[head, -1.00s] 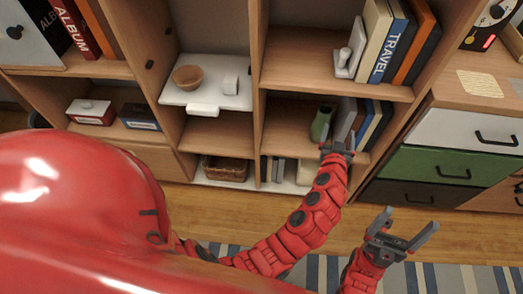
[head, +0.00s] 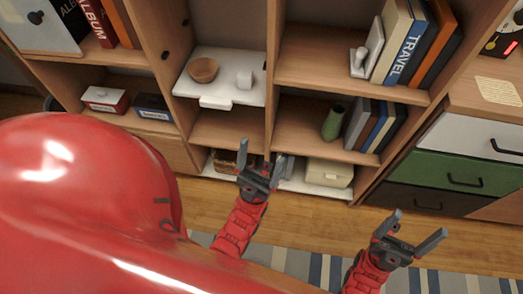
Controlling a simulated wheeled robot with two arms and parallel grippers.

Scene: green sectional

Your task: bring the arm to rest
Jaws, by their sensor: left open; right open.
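My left gripper (head: 262,167) is open and empty. It is in front of the lowest shelf level of the wooden bookcase (head: 270,95), and its arm is drawn back low in the head view. My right gripper (head: 417,232) is open and empty above the floor at the lower right, in front of the drawers. Neither gripper appears to hold anything. A green vase (head: 333,122) stands on the middle shelf beside a row of books (head: 372,125), apart from both grippers.
A cream box (head: 329,172) and a basket, partly hidden, are on the bottom shelf. A drawer unit (head: 455,135) stands at the right. The wood floor between the grippers is clear.

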